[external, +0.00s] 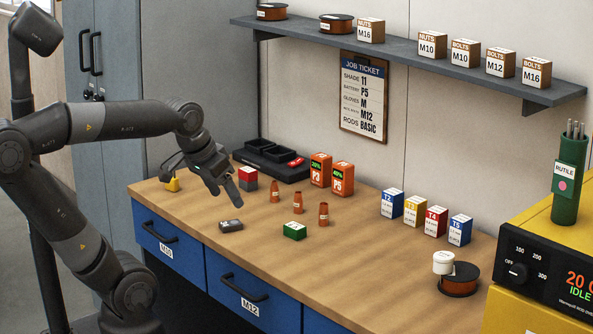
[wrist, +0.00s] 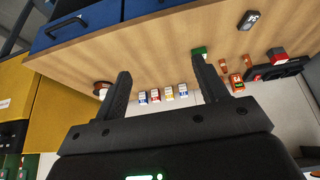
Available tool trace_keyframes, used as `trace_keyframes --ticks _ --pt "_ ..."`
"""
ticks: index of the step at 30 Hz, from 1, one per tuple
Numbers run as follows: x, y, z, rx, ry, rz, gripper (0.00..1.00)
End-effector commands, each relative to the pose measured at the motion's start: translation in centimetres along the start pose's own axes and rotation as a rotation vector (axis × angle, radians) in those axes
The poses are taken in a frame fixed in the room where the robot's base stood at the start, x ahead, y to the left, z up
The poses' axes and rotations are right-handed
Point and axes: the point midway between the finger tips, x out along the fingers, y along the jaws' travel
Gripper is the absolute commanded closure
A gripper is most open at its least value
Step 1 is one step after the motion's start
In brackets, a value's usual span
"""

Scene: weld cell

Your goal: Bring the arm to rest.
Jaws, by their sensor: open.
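My arm reaches in from the left in the external view, bent at the elbow. My gripper (external: 225,193) hangs above the left part of the wooden workbench (external: 370,262), with its fingers pointing down and to the right. In the wrist view my gripper (wrist: 162,68) shows two dark fingers set wide apart, with nothing between them. It is open and empty. The bench top appears beyond the fingers there, seen upside down. In the external view the fingers are close to a red-and-grey block (external: 248,179); I cannot tell the exact gap.
Below the gripper lie a dark grey block (external: 231,226) and a green block (external: 294,231). Copper-coloured nozzles (external: 323,214), orange batteries (external: 342,180) and a black charger (external: 270,162) stand nearby. Several labelled boxes (external: 412,210) line the back. A shelf (external: 420,62) hangs above; a yellow welder (external: 530,312) stands right.

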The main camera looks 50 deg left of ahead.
Motion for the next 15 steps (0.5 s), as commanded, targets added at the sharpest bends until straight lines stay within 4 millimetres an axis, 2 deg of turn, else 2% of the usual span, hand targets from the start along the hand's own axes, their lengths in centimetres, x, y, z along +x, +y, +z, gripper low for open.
trace_keyframes --ticks 1,3,6,15 --pt "0.2 -0.3 1.2 -0.003 0.011 -0.008 0.34" --pt "0.5 -0.6 2.2 -0.002 0.021 -0.015 0.34" --pt "0.7 -0.7 3.0 -0.001 0.029 -0.02 0.34" --pt "0.8 -0.8 3.2 -0.001 0.029 -0.021 0.34"
